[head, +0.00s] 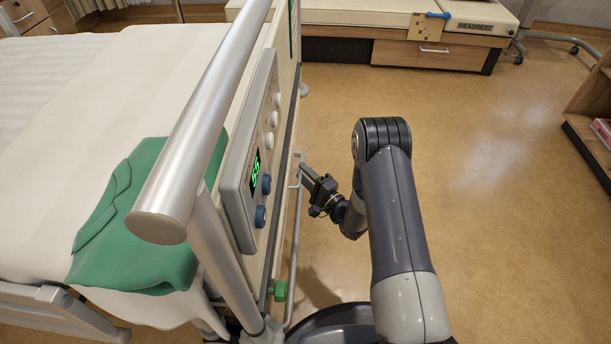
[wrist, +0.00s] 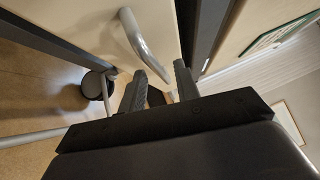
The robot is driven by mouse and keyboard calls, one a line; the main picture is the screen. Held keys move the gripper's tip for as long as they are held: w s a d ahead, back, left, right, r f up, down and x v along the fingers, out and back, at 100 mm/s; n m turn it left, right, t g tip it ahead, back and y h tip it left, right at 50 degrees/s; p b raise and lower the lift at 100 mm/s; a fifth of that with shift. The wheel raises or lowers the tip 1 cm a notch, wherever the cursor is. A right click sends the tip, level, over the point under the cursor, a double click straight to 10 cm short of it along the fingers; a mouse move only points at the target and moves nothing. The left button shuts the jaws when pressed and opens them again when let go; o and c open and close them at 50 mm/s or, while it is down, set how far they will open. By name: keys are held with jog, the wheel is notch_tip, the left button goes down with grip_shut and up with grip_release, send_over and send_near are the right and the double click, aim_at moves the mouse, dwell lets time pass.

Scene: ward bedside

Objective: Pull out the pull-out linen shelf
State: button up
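A silver bar handle (wrist: 142,42) crosses in front of a cream panel (wrist: 165,22) in the wrist view. In the head view the handle (head: 296,168) shows as a thin pale loop at the bed's foot end. The panel looks like the linen shelf's front, but the shelf's edges are mostly hidden behind the bed's footboard. My gripper (wrist: 159,74) is open, with a gap between its two dark fingers. The handle's lower end lies close to the fingertips; I cannot tell whether it is between them. In the head view my gripper (head: 306,172) is right beside the handle.
The bed's control panel (head: 250,160) with knobs and a thick grey rail (head: 205,110) stand left of my arm. A green knob (head: 279,291) sits low on the bed frame. A low bench (head: 400,45) stands at the back. The floor (head: 480,170) to the right is clear.

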grip_shut()
jog(key=shift+d, duration=0.1)
dwell(0.5)
